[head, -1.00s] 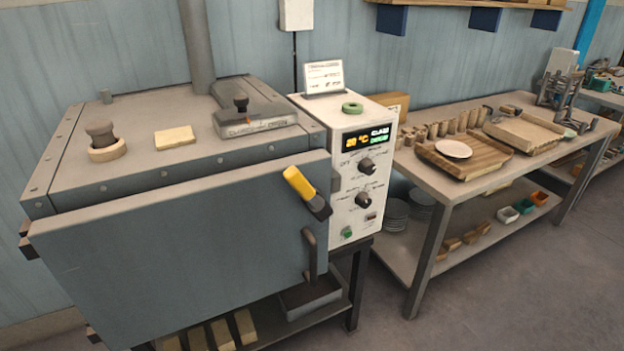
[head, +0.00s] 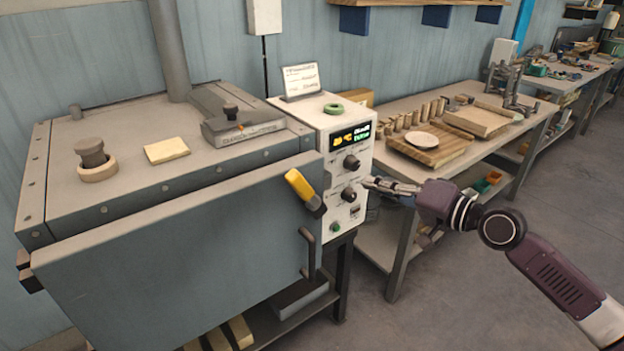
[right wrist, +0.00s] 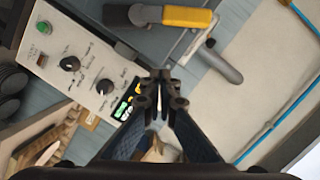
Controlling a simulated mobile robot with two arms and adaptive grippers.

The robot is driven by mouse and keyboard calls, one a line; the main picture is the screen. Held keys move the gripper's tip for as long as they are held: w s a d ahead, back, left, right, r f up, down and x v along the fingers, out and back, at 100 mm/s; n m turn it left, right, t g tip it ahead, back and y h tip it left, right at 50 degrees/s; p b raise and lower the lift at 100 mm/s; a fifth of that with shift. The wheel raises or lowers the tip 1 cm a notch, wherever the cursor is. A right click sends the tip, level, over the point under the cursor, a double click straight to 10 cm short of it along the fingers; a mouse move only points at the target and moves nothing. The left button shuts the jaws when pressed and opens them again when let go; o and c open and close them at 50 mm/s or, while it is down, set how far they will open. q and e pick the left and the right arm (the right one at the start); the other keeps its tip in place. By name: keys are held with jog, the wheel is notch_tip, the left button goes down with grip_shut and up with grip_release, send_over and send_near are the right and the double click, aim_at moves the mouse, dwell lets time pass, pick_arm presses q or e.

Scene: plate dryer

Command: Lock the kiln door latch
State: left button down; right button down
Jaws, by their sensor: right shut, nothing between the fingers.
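The kiln door (head: 180,255) is the large blue-grey panel at the front of the kiln in the head view. The latch (head: 305,190), with a yellow grip and dark end, sits tilted at the door's upper right corner. It also shows at the top of the right wrist view (right wrist: 185,17). A dark vertical handle (head: 308,254) is below it on the door. My right gripper (head: 368,182) is shut and empty, in front of the control panel and to the right of the latch, apart from it. In the right wrist view its fingertips (right wrist: 160,75) are together. My left gripper is not in view.
The control panel (head: 345,190) with knobs and a lit display stands right of the door. A workbench (head: 385,170) with trays and a plate is behind my right arm. A dark block (head: 238,127) and a cup-like plug (head: 92,155) sit on the kiln top.

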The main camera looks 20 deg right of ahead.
aim_at(303, 190)
jog(key=shift+s+a+r+y, duration=0.2)
jog(key=shift+s+a+r, duration=0.1)
jog(key=shift+a+r, duration=0.3)
jog(key=shift+s+a+r+y, duration=0.25)
jog(key=shift+a+r, duration=0.15)
jog(key=shift+r, duration=0.25)
jog(key=shift+w, duration=0.1)
jog(key=w+a+f+p, duration=0.3)
jog(key=w+a+p, duration=0.4)
jog(key=a, duration=0.1)
jog(key=shift+a+f, duration=0.15)
jog(key=shift+a, duration=0.1)
